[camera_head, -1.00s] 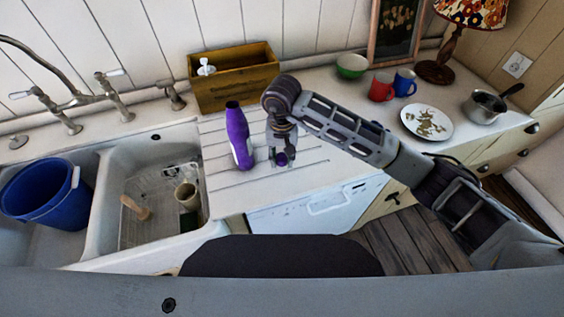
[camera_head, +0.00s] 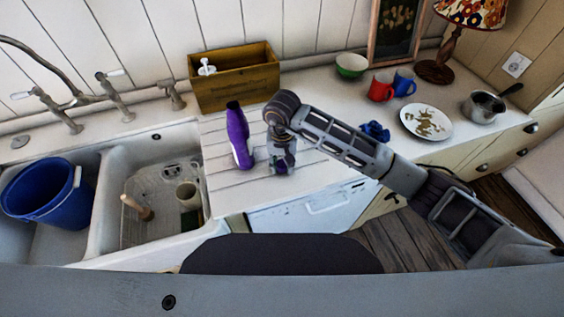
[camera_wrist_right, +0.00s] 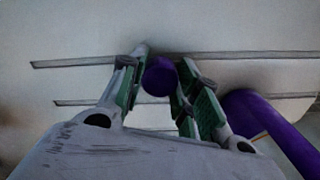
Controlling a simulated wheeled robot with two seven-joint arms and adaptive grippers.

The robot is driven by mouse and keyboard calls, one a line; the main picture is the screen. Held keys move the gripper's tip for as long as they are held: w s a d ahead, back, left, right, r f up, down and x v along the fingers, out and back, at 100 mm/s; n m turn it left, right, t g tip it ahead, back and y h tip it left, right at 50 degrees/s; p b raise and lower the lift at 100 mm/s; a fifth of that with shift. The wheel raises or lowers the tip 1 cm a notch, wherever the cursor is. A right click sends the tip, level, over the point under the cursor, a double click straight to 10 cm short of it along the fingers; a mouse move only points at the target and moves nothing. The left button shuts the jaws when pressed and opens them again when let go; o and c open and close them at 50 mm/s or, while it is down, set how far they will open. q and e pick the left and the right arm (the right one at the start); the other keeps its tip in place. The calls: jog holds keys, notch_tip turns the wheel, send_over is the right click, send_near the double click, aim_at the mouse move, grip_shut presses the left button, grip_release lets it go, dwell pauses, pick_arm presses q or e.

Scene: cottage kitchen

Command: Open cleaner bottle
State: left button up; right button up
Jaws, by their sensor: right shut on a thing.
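The purple cleaner bottle (camera_head: 239,140) stands upright on the white drainboard right of the sink, its dark top bare of a cap. It also shows at the right edge of the right wrist view (camera_wrist_right: 268,125). My right gripper (camera_head: 283,168) is just right of the bottle, apart from it, pointing down close to the drainboard. In the right wrist view its fingertips (camera_wrist_right: 163,82) are shut on a round purple cap (camera_wrist_right: 160,76). Whether the cap touches the drainboard cannot be told. My left gripper is not in view.
A wooden box (camera_head: 236,82) stands behind the bottle. The double sink (camera_head: 104,175) is to the left, with a blue bucket (camera_head: 45,191). A blue crumpled item (camera_head: 375,130), mugs, a plate (camera_head: 426,122) and a saucepan (camera_head: 483,106) lie right, beyond my arm.

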aim_at(282, 164)
jog(key=shift+f, duration=0.2)
jog(key=o, duration=1.1)
jog(key=shift+r, duration=0.25)
notch_tip(282, 164, up, 2)
jog(key=shift+r+b, duration=1.2)
jog(key=shift+r, duration=3.75)
